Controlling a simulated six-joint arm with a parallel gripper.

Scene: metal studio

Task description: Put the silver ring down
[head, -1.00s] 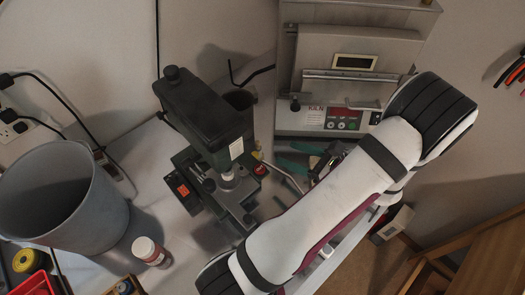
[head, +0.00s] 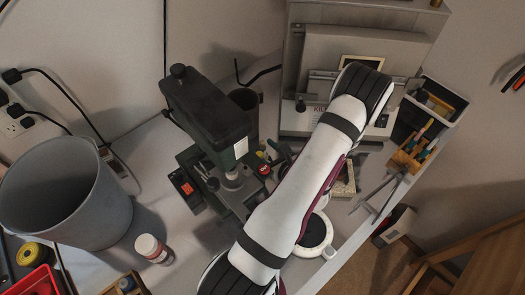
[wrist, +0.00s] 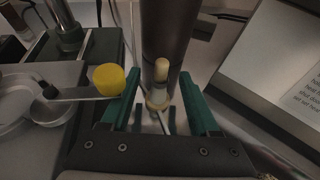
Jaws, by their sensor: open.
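My gripper (wrist: 161,80) shows in the wrist view with its two teal fingers apart. A small upright piece with a tan rounded tip and a pale collar (wrist: 158,98) stands in line with the gap between the fingers. I cannot tell whether it touches either finger. I cannot make out the silver ring for certain in either view. In the head view my white arm covers most of the gripper's surroundings, beside the drill press (head: 208,115).
A yellow cap (wrist: 108,80) is close to the left finger. The kiln (head: 310,118) stands behind my arm. A grey bin (head: 65,195) and a small bottle (head: 152,248) are at left. A tool box (head: 424,120) stands at right. A round white-rimmed item (head: 316,236) lies beside my arm.

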